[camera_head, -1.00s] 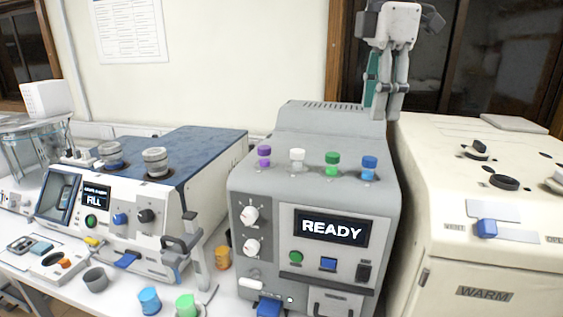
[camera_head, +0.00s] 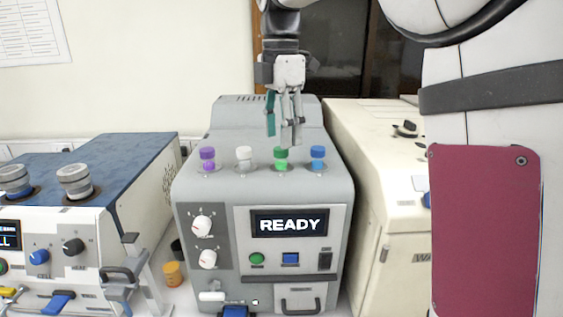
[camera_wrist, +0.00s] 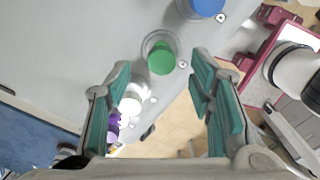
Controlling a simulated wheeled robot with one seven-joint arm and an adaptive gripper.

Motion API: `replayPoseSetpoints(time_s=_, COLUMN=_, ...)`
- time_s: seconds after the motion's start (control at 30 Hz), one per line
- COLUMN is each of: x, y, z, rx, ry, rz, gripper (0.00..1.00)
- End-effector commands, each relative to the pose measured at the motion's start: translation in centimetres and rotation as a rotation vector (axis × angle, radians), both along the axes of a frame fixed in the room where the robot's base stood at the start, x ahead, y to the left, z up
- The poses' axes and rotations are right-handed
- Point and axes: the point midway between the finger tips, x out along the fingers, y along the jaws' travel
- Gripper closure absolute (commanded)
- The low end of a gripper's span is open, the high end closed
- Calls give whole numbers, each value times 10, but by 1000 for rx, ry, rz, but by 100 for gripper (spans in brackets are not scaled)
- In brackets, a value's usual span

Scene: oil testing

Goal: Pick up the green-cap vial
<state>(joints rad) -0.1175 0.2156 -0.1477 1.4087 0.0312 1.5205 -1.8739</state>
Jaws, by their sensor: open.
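The green-cap vial (camera_head: 281,158) sits upright on top of the grey machine marked READY, between the white-cap vial (camera_head: 244,157) and the blue-cap vial (camera_head: 317,157). My gripper (camera_head: 284,140) hangs just above and behind it, fingers pointing down, open and empty. In the wrist view the green cap (camera_wrist: 161,60) lies beyond and between the two teal-padded fingertips (camera_wrist: 160,75). The white cap (camera_wrist: 130,104) is close to the left finger. The vial bodies are mostly hidden in the machine.
The purple-cap vial (camera_head: 207,157) stands at the row's left end. The grey machine (camera_head: 190,187) has a blue-topped machine (camera_head: 110,150) on its left and a cream machine (camera_head: 365,150) on its right. An orange jar (camera_head: 174,275) stands on the table between machines.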

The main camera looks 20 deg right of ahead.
Motion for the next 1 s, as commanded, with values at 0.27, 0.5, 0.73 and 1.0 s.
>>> replayPoseSetpoints(time_s=0.27, x=-4, y=-1, z=-24, rx=0, ry=4, rz=1, gripper=51)
replayPoseSetpoints(time_s=0.5, x=-3, y=-2, z=-52, rx=1, ry=0, rz=1, gripper=51)
replayPoseSetpoints(time_s=0.73, x=-1, y=-2, z=-56, rx=1, ry=-1, rz=0, gripper=51)
replayPoseSetpoints(time_s=1.0, x=-1, y=-2, z=-55, rx=1, ry=-1, rz=0, gripper=100)
